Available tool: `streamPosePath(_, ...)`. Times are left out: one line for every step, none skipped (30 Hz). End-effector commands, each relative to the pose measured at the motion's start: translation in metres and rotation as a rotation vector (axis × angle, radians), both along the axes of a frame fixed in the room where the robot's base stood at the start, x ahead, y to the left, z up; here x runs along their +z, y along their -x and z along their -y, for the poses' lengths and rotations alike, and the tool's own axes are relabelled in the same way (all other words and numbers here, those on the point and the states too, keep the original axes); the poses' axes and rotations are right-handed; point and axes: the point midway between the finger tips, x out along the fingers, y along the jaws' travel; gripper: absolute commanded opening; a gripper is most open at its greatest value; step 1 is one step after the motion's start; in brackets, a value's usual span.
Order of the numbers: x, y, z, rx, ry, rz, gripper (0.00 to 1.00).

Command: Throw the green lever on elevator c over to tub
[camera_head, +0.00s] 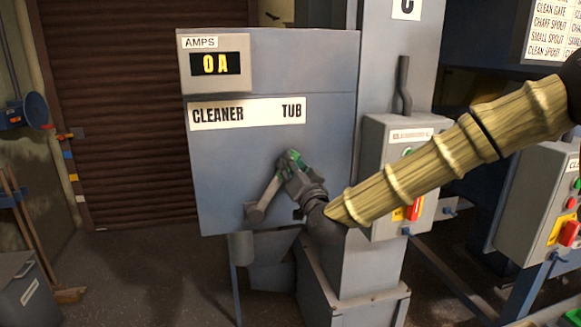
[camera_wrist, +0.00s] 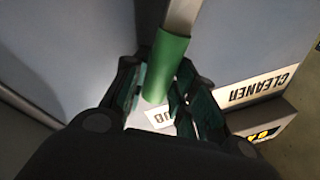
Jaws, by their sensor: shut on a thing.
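The lever's grey arm (camera_head: 268,194) rises from a pivot (camera_head: 254,212) low on the blue-grey panel (camera_head: 230,160), tilted up and to the right. Its green grip (camera_head: 283,156) lies below the word TUB. The label strip (camera_head: 247,113) reads CLEANER at left and TUB at right. My gripper (camera_head: 293,166) is shut on the green grip, coming from the lower right. In the wrist view the green grip (camera_wrist: 166,62) sits between my two fingers, and their dark pads partly cover its end. The letter C plate (camera_head: 405,8) is on the column behind.
An amps display (camera_head: 216,64) reads 0 A above the label. A grey control box (camera_head: 385,135) with buttons stands right of the panel, partly behind my arm. Another control box (camera_head: 535,195) is farther right.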

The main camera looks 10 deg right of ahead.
Motion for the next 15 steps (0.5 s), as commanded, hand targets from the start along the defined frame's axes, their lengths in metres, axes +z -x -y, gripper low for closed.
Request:
streamPosePath(-0.0037, 0.0002, 0.0015, -0.002, -0.002, -0.007, 0.00)
streamPosePath(-0.0038, 0.0001, 0.0015, -0.002, -0.002, -0.007, 0.00)
streamPosePath(-0.0040, 0.0002, 0.0015, -0.002, -0.002, -0.007, 0.35)
streamPosePath(-0.0040, 0.0002, 0.0017, -0.002, -0.002, -0.007, 0.40)
streamPosePath(-0.0039, 0.0001, 0.0016, -0.002, -0.001, -0.007, 0.45)
streamPosePath(-0.0036, 0.0001, 0.0015, -0.002, -0.002, -0.006, 0.49)
streamPosePath(-0.0034, 0.0001, 0.0014, -0.002, -0.002, -0.006, 0.49)
streamPosePath(-0.0031, 0.0000, 0.0013, -0.002, -0.002, -0.006, 0.49)
streamPosePath(-0.0029, 0.0000, 0.0012, -0.001, 0.000, -0.005, 0.49)
streamPosePath(-0.0027, 0.0000, 0.0011, -0.002, -0.001, -0.004, 0.49)
streamPosePath(-0.0026, 0.0001, 0.0011, -0.002, -0.001, -0.004, 0.49)
streamPosePath(-0.0024, 0.0000, 0.0009, -0.001, -0.001, -0.003, 0.49)
streamPosePath(-0.0022, 0.0001, 0.0008, -0.001, -0.001, -0.003, 0.49)
streamPosePath(-0.0022, 0.0001, 0.0008, -0.001, -0.001, -0.003, 0.49)
streamPosePath(-0.0022, 0.0007, 0.0009, -0.001, 0.000, -0.003, 0.49)
